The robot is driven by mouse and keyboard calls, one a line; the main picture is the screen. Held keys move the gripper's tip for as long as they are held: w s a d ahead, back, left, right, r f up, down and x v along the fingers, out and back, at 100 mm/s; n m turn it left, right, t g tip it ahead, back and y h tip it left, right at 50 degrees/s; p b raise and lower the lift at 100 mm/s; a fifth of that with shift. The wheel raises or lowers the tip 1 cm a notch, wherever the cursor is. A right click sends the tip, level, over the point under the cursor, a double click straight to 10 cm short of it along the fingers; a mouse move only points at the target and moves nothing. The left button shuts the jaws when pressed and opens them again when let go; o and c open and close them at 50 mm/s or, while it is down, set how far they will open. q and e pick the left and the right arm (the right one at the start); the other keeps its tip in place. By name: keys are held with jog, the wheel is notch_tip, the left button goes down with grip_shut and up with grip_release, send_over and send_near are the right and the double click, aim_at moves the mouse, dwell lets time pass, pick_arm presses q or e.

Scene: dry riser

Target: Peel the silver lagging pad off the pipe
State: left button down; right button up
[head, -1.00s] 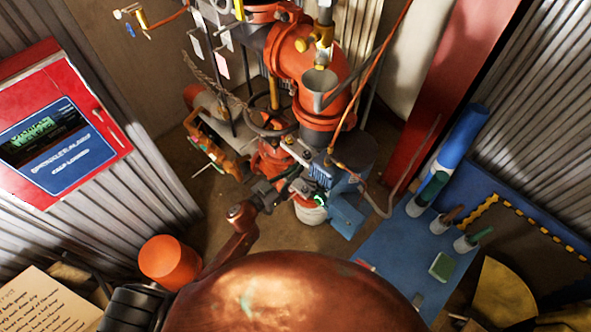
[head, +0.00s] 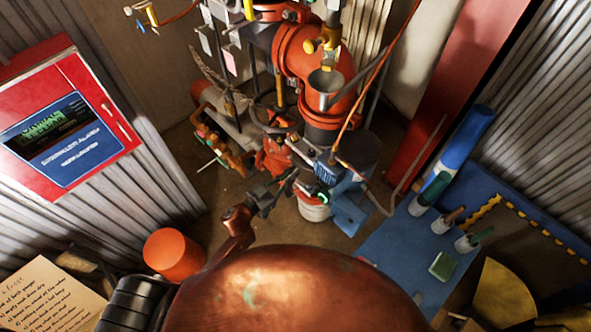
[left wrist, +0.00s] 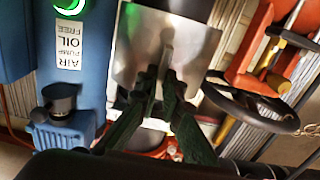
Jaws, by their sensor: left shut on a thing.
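The silver lagging pad (left wrist: 188,45) is a shiny metallic sheet wrapped on a dark pipe in the left wrist view. A narrow raised strip runs down its middle. My left gripper (left wrist: 165,78) has its dark green fingers closed together at the pad's lower middle, shut on the pad. The fingers hide the exact spot they hold. In the head view my left gripper (head: 287,184) is small, reaching in among the pipework; I cannot make out the pad there. My right gripper is in neither view.
A blue air pump (left wrist: 75,85) with a black knob stands close left of the pad. A black handwheel (left wrist: 252,108) is close on the right.

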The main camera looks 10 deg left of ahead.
pick_arm(q)
jog(key=shift+p+v, duration=0.65)
jog(key=shift+v, duration=1.8)
